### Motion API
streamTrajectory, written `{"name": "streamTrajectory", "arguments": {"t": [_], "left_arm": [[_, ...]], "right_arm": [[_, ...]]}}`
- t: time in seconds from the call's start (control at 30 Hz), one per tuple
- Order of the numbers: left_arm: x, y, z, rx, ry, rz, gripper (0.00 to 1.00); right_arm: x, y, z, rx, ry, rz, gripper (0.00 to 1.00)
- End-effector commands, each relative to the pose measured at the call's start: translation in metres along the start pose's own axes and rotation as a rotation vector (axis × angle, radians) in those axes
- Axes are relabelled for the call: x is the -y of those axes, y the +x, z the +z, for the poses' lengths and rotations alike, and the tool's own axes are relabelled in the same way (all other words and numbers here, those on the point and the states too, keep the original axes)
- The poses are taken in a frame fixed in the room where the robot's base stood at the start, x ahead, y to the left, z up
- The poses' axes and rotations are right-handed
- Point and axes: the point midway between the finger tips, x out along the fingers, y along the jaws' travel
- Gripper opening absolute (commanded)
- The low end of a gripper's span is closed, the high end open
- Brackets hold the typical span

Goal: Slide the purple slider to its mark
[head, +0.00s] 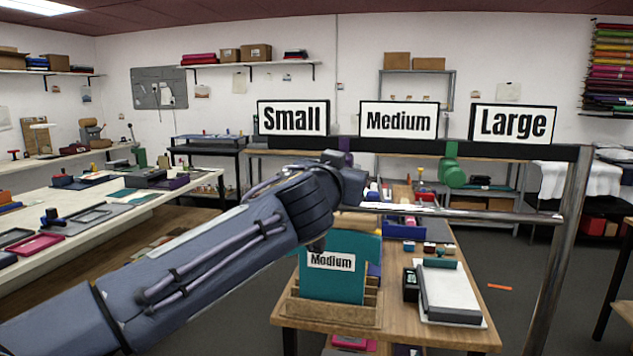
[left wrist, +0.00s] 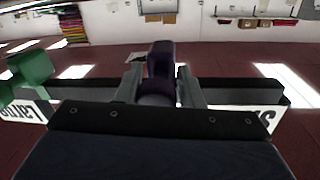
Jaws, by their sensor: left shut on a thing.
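The purple slider (head: 346,146) is on the dark rail (head: 480,148), below the gap between the "Small" (head: 292,118) and "Medium" (head: 399,121) signs. The "Large" sign (head: 513,123) is at the right. My left gripper (head: 346,170) reaches up to the slider from below, and its wrist partly hides the slider. In the left wrist view the slider (left wrist: 161,62) stands between the two fingers (left wrist: 160,88), which are shut on it. A green slider (head: 452,168) hangs on the rail between "Medium" and "Large"; it also shows in the left wrist view (left wrist: 30,72). My right gripper is not in view.
A metal bar (head: 455,212) runs below the rail, with a post (head: 563,240) at the right. Below is a wooden table (head: 400,332) with a teal card marked "Medium" (head: 333,285) in a wooden holder and a grey-topped device (head: 449,290). A long white bench (head: 110,225) is at left.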

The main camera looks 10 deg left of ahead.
Motion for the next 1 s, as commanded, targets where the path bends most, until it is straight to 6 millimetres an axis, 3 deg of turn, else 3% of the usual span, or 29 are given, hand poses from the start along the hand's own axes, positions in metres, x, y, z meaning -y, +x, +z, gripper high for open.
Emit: {"name": "streamTrajectory", "arguments": {"t": [0.27,0.3,0.43,0.77,1.0], "left_arm": [[-0.004,0.0,-0.002,-0.001,0.002,0.008,0.0],[-0.004,0.0,-0.002,-0.002,0.002,0.008,0.37],[-0.003,0.0,-0.001,-0.001,0.001,0.006,0.52],[-0.002,-0.004,0.0,0.0,0.0,0.003,0.52],[-0.003,-0.043,0.002,-0.005,-0.002,0.005,0.52]], "right_arm": [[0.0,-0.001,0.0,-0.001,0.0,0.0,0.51],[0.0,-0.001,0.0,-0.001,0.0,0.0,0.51],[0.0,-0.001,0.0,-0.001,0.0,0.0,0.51],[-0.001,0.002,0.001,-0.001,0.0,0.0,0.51],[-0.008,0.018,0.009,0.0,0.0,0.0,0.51]]}}
